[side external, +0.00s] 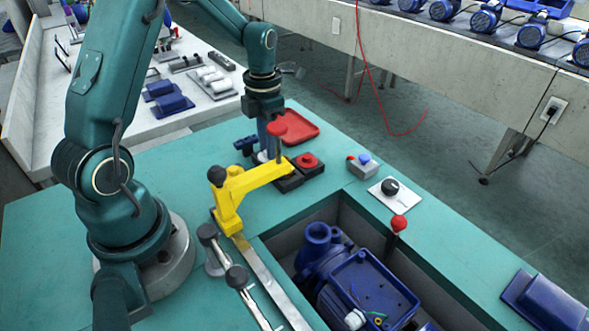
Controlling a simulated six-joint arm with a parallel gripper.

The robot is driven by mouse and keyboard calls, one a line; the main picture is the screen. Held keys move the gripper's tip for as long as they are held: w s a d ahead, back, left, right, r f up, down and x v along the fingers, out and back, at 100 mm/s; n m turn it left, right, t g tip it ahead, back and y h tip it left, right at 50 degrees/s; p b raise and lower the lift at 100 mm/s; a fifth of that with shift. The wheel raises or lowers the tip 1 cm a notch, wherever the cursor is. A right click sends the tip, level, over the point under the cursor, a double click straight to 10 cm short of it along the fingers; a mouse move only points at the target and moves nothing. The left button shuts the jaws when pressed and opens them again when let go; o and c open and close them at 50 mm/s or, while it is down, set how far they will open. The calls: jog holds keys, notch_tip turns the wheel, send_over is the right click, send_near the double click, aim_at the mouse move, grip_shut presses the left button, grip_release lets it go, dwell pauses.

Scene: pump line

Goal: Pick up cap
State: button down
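My gripper (262,135) points down at the back of the teal bench, behind a yellow arm bracket (245,185). No part is clearly identifiable as the cap. A blue motor (345,285) lies in the bench recess with its terminal box open and coloured wires showing. A flat blue cover-like part (545,303) lies on the bench at the right.
A red tray (308,127) and a red button on a black base (308,161) are close to my gripper. A black knob on a white plate (391,188) and a red-ball lever (398,224) stand by the recess. A red cable (362,70) hangs behind the bench.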

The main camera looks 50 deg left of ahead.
jog(key=shift+r, duration=0.65)
dwell(0.6)
jog(key=shift+r, duration=2.2)
